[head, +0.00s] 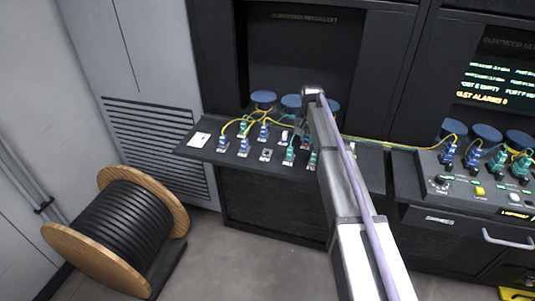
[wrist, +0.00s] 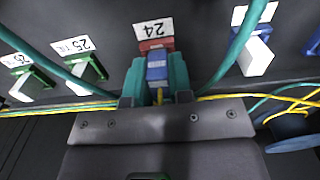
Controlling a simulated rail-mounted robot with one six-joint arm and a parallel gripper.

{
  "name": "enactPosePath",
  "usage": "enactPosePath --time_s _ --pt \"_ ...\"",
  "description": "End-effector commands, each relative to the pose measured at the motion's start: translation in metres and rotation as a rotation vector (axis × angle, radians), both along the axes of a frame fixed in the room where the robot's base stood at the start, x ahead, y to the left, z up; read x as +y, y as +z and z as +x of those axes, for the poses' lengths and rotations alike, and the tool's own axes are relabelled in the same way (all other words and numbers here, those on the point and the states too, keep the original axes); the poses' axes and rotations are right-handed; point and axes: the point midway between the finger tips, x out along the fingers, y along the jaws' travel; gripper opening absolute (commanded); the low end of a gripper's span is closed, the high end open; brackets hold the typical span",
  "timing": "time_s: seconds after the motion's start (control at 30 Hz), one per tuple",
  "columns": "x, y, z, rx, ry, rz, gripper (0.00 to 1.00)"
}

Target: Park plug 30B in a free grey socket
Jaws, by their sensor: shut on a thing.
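In the wrist view my gripper (wrist: 155,90) is shut on a blue plug (wrist: 157,68), with a teal finger on each side of it. The plug is lined up with a red socket under the label 24 (wrist: 153,28); I cannot tell whether it is seated or just in front. No 30B marking is readable. In the head view my arm hides most of the gripper and the held plug, over the right part of the sloping panel (head: 225,158). A grey socket (head: 266,155) in the panel's front row looks empty.
Blue and green plugs with yellow cables fill much of the panel. Cables run close on both sides. A cable drum (head: 115,230) stands at left.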

Motion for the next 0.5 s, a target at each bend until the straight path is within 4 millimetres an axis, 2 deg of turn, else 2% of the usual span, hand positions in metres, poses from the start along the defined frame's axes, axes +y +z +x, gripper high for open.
enactPosePath --time_s 0.5 --pt "0.000 0.019 0.000 0.000 0.000 0.000 0.00"
